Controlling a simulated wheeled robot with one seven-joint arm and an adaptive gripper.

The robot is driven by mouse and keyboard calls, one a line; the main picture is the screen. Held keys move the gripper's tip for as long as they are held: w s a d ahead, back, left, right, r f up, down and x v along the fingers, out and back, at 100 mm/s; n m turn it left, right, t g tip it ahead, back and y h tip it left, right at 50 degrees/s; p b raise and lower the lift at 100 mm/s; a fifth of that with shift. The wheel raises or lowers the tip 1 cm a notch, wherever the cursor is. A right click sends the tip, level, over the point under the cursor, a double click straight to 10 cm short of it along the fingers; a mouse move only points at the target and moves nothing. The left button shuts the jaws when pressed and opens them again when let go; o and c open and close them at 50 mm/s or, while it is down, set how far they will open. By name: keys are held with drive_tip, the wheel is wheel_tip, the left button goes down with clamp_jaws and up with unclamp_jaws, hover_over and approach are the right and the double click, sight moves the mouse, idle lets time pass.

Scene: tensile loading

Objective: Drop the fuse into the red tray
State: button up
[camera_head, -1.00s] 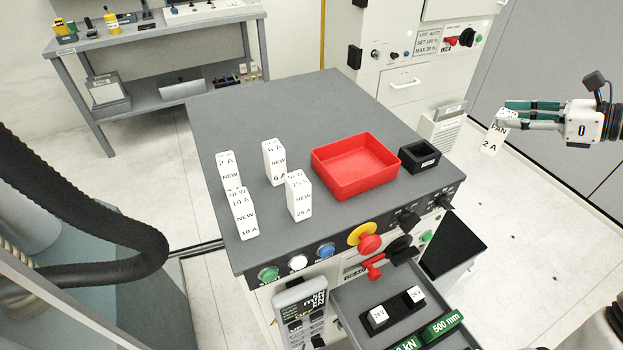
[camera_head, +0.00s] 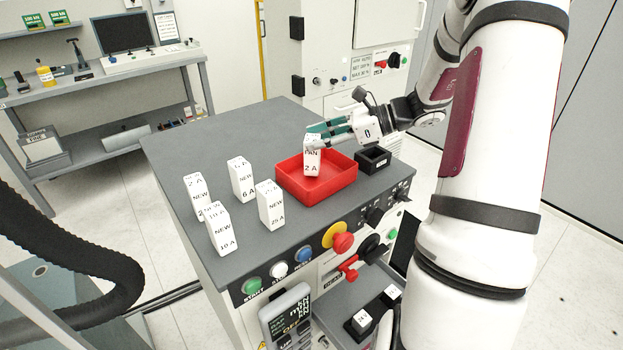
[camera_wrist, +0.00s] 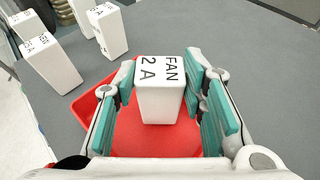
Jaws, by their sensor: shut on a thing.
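My gripper (camera_head: 318,131) is shut on a white block fuse (camera_head: 312,160) marked FAN 2 A. In the wrist view the fuse (camera_wrist: 160,88) sits between the green finger pads. In the head view the fuse is upright over the red tray (camera_head: 338,186). The red tray (camera_wrist: 145,140) also shows below the fuse in the wrist view. I cannot tell whether the fuse's lower end touches the tray floor. No other thing shows in the tray, though the fuse and gripper hide part of it.
Several white fuses marked NEW, such as the 25 A (camera_head: 270,207) and 6 A (camera_head: 241,180), stand left of the tray on the grey top (camera_head: 215,135). A small black box (camera_head: 373,160) stands right of the tray. Buttons and a red knob (camera_head: 343,242) line the front edge.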

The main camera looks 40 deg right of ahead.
drive_tip(key=shift+f, duration=0.25)
drive_tip(key=o, duration=1.3)
drive_tip(key=shift+d, duration=0.1)
drive_tip(key=shift+s, duration=0.1)
drive_tip(key=v, duration=1.2)
